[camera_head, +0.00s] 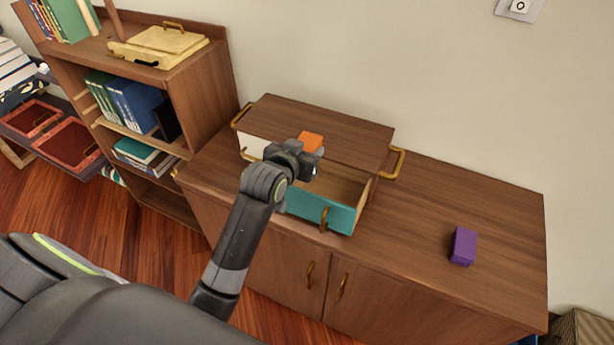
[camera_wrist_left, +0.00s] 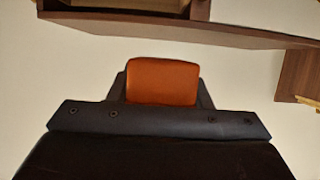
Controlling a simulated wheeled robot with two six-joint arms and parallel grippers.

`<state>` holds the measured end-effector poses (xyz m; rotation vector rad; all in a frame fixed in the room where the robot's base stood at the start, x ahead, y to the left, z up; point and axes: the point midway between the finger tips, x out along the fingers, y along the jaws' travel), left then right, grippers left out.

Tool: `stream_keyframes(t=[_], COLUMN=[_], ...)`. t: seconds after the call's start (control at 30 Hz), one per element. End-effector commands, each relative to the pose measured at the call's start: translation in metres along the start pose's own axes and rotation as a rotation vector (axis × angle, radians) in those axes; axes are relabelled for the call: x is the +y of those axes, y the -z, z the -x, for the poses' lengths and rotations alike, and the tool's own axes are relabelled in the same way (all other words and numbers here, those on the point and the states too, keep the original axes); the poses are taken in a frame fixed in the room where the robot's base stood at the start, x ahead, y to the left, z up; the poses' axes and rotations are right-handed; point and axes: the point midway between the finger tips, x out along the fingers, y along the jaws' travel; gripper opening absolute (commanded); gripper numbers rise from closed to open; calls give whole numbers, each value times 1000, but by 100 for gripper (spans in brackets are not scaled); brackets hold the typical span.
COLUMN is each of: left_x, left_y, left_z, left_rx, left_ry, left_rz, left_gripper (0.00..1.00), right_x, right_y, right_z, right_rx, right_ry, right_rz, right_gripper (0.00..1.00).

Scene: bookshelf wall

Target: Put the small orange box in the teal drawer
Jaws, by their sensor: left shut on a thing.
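The small orange box (camera_head: 311,141) is held in my left gripper (camera_head: 312,152), which is shut on it. In the left wrist view the orange box (camera_wrist_left: 162,81) sits between the dark fingers (camera_wrist_left: 160,100). The teal drawer (camera_head: 322,208) is pulled out of a small wooden drawer unit (camera_head: 320,123) and shows a bare wooden inside. In the head view the gripper and box overlap the unit's front edge, above the drawer's left part; their exact height is unclear. The drawer's left inside is hidden behind my gripper. My right gripper is not in view.
The unit stands on a wooden cabinet (camera_head: 420,225) and has brass side handles. A purple box (camera_head: 463,246) lies on the cabinet top at the right, with clear surface around it. A white drawer front (camera_head: 252,146) is left of the teal one. A bookshelf (camera_head: 205,88) stands at the left.

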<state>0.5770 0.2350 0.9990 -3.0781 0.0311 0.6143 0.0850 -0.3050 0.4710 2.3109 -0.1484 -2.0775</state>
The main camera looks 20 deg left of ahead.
Motion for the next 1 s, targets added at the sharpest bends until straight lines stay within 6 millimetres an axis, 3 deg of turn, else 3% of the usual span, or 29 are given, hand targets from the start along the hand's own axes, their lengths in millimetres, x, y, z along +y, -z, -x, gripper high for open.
stream_keyframes(t=[0.1,0.5,1.0], left_x=[0,0,0], left_y=[-20,-62,-70], left_z=[-8,-25,-28], left_rx=[-2,-2,0], left_ry=[0,1,1], left_rz=[0,0,-1], left_gripper=[24,24,24], right_x=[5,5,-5], right_y=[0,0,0], right_z=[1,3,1], right_rx=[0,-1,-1], right_ry=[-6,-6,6], right_rz=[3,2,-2], right_gripper=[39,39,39])
